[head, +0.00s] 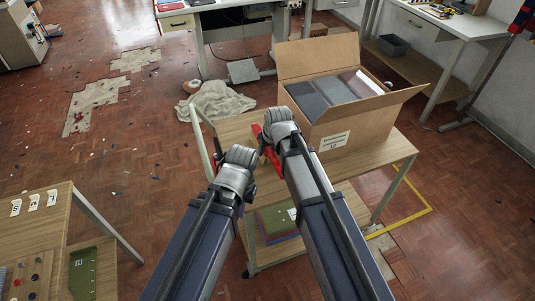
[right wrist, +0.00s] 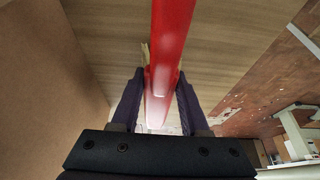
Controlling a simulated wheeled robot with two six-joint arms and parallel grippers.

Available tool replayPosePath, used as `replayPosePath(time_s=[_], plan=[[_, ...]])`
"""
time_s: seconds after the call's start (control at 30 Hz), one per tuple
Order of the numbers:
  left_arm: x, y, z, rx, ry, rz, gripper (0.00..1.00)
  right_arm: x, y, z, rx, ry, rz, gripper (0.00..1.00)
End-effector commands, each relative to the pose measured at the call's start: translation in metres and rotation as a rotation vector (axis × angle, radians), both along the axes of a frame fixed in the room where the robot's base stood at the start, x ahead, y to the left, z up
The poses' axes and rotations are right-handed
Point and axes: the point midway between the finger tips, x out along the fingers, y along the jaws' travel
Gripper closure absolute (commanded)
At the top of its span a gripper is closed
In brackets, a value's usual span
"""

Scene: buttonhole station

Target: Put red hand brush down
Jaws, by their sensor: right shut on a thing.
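The red hand brush (right wrist: 172,40) runs up the middle of the right wrist view, between the two dark fingers of my right gripper (right wrist: 160,88), which is shut on it. In the head view, red parts of the brush (head: 272,158) show beside my right wrist, over the wooden top of the trolley (head: 345,167). I cannot tell whether the brush touches the top. My left gripper (head: 238,166) is lower and to the left, near the trolley's left edge. Its fingers are hidden by its own wrist, and I see nothing held in it.
An open cardboard box (head: 335,125) with grey and clear items stands at the back of the trolley, close to my right gripper. The front right of the top is clear. A wooden table (head: 45,225) stands left.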

Motion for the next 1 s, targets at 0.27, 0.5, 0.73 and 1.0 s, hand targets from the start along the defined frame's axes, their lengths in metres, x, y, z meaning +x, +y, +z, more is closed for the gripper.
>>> replayPosePath(time_s=[0.27, 0.5, 0.73, 1.0], plan=[[0.0, 0.0, -0.001, 0.0, 0.0, 0.0, 1.0, 0.0, 0.0, -0.001, 0.0, -0.001, 0.0, 1.0], [0.0, 0.0, -0.009, 0.0, 0.0, 0.0, 1.0, 0.0, 0.0, -0.009, 0.0, 0.001, 0.0, 1.0], [0.0, 0.0, -0.011, 0.0, 0.0, 0.0, 1.0, -0.001, 0.0, -0.012, -0.001, 0.004, 0.0, 1.0], [0.0, 0.0, -0.011, 0.0, 0.0, 0.0, 1.0, -0.001, 0.0, -0.011, -0.001, 0.002, 0.0, 0.25]])
